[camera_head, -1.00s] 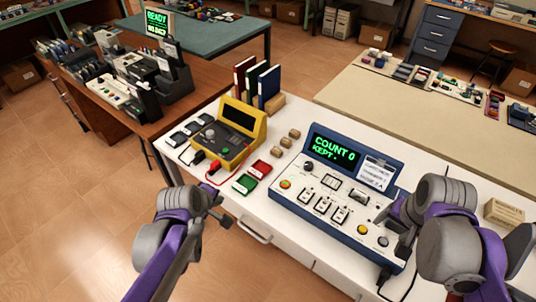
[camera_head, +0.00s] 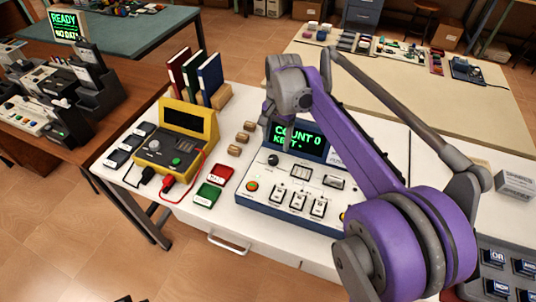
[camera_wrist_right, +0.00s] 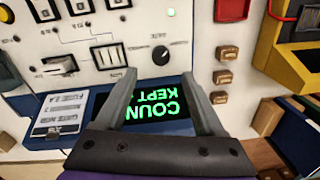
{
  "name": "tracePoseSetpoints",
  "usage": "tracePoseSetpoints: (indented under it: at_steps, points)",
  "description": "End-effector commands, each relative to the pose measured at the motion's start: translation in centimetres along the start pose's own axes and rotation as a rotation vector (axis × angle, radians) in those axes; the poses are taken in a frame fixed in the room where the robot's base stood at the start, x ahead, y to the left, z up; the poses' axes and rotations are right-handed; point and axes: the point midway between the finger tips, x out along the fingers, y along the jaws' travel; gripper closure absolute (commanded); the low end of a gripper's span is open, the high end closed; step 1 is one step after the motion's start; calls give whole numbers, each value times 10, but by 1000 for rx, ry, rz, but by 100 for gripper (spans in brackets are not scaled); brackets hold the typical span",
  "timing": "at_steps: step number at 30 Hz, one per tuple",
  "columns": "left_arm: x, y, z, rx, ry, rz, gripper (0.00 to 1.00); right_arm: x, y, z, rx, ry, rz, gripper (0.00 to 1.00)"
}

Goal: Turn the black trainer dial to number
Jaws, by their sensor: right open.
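The blue and white trainer console (camera_head: 283,223) stands on the white table, its green screen (camera_head: 297,135) reading COUNT 0, KEPT. A black dial (camera_head: 273,159) sits at its upper left; it also shows in the right wrist view (camera_wrist_right: 160,55). Its setting is too small to read. My right gripper (camera_head: 270,112) is above the console, fingers pointing down. In the wrist view my right gripper (camera_wrist_right: 160,74) is open and empty, its fingertips either side of the dial in the picture. My left gripper is out of view.
A yellow meter (camera_head: 185,150) with red and black leads stands left of the console. Red (camera_head: 221,174) and green (camera_head: 208,195) blocks and small wooden blocks (camera_head: 240,138) lie between them. Books (camera_head: 195,75) stand behind. My right arm covers the console's right side.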

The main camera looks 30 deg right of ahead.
Motion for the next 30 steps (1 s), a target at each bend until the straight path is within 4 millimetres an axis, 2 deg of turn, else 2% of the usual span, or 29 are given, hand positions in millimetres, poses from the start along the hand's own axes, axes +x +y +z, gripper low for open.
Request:
tracePoseSetpoints:
  at_steps: [1, 6, 12, 16, 24, 25, 30]
  points:
    - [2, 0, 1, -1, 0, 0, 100, 12, 0, 0, -1, 0, 0, 29]
    - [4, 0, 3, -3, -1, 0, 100, 45, 0, 0, -2, 0, 0, 29]
    - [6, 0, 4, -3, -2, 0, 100, 71, 0, 0, -1, 1, -1, 29]
    - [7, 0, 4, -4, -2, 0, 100, 79, 0, 0, -1, 1, -1, 29]
    - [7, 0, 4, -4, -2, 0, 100, 80, 0, 0, -2, 1, -1, 29]
    - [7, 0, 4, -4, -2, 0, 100, 80, 0, 0, -2, 1, -1, 31]
    - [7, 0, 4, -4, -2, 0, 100, 80, 0, 0, -2, 1, -1, 61]
